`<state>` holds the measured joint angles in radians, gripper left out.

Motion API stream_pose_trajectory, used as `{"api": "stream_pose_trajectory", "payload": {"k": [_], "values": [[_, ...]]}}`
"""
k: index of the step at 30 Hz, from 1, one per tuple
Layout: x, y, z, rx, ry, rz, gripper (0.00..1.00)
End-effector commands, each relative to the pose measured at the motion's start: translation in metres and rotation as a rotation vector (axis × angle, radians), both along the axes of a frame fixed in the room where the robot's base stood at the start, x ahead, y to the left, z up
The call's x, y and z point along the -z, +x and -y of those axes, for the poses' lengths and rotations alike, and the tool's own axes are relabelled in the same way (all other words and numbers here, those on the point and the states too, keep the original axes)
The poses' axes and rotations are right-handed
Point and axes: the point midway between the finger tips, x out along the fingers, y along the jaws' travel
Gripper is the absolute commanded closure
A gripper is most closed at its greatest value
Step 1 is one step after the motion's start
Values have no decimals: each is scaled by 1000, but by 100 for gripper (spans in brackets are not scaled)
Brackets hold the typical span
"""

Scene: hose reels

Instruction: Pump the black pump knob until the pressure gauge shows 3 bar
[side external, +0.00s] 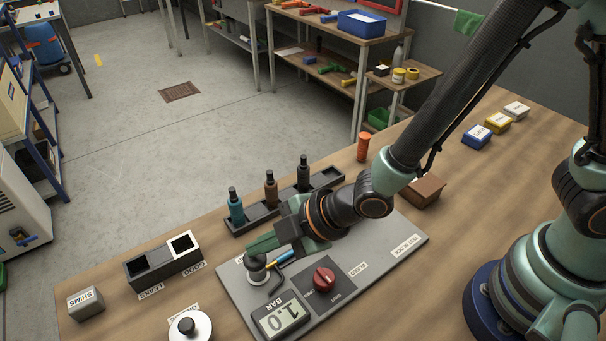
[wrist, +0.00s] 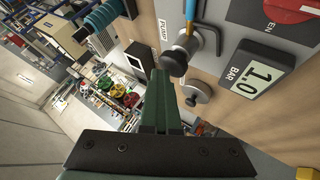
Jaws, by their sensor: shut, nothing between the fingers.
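The black pump knob (side external: 256,262) stands on a short post at the left end of the grey test block plate (side external: 405,245). In the wrist view the knob (wrist: 173,64) is beside the PUMP label, just beyond my fingertips. My gripper (side external: 254,245) is shut and empty, its green fingers close above the knob; I cannot tell whether they touch it. The fingers also fill the middle of the wrist view (wrist: 163,82). The pressure gauge (side external: 281,315) reads 1.0 bar, and its display (wrist: 258,76) shows the same in the wrist view.
A red dial (side external: 323,278) sits on the plate beside the gauge. A rack with three bottles (side external: 270,188) is behind. A two-part black bin (side external: 165,262) and a white disc with a black knob (side external: 190,329) stand left.

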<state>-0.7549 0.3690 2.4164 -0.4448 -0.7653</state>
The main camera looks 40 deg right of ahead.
Motion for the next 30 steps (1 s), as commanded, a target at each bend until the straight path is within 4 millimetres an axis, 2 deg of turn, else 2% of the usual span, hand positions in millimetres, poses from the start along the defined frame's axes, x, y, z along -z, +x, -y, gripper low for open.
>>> {"api": "stream_pose_trajectory", "payload": {"k": [5,21,30], "values": [[-2,-1,1,0,-3,-3,100],[-31,-1,1,0,-1,-1,100],[-33,-1,1,0,-2,-2,100]]}}
